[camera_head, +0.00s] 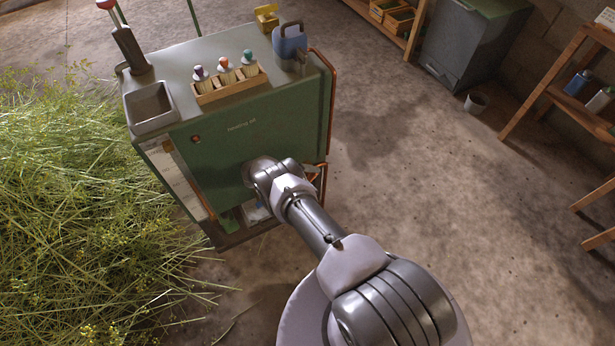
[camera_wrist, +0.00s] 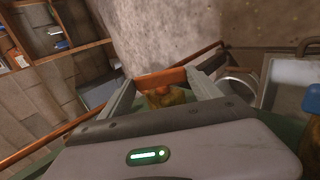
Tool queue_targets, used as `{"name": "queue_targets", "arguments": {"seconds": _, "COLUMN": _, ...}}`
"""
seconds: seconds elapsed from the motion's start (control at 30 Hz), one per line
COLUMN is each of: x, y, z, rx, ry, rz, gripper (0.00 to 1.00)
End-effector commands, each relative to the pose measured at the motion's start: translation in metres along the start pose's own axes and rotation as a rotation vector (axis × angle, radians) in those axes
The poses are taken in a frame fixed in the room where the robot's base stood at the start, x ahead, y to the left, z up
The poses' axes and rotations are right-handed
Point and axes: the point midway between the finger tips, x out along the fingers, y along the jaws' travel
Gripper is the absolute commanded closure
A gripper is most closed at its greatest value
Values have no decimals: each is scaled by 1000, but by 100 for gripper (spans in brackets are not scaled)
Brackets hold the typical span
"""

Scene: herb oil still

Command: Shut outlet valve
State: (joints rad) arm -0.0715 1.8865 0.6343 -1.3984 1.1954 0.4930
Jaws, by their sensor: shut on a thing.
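In the wrist view, my gripper (camera_wrist: 161,80) has its two grey fingers on either side of an orange-brown lever (camera_wrist: 160,78), which spans the gap between them. A brass valve body (camera_wrist: 166,97) sits just below the lever, between the fingers. I take these to be the outlet valve; its full outline is hidden by my gripper's palm. In the head view, my arm reaches the lower right part of the green cabinet (camera_head: 250,125), and my fingers cannot be made out there. Orange-brown parts (camera_head: 319,176) show beside my wrist.
A copper pipe (camera_head: 333,90) runs down the cabinet's right edge. On top stand a wooden brush rack (camera_head: 232,84), a blue jug (camera_head: 290,42) and a grey basin (camera_head: 150,108). Cut herbs (camera_head: 80,190) cover the left floor. The floor to the right is mostly clear, before a shelf (camera_head: 545,95).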

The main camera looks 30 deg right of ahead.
Motion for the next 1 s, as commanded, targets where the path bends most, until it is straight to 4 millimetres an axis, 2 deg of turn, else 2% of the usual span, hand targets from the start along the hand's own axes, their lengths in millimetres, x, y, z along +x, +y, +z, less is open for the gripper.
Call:
{"name": "queue_targets", "arguments": {"seconds": 0.4, "x": 0, "y": -3, "z": 0, "rx": 0, "ry": 1, "rz": 92, "gripper": 68}}
{"name": "queue_targets", "arguments": {"seconds": 0.93, "x": 0, "y": -2, "z": 0, "rx": -2, "ry": 0, "rz": 103, "gripper": 68}}
{"name": "queue_targets", "arguments": {"seconds": 0.97, "x": 0, "y": -2, "z": 0, "rx": -2, "ry": 0, "rz": 103, "gripper": 23}}
{"name": "queue_targets", "arguments": {"seconds": 1.0, "x": 0, "y": -2, "z": 0, "rx": -2, "ry": 0, "rz": 103, "gripper": 16}}
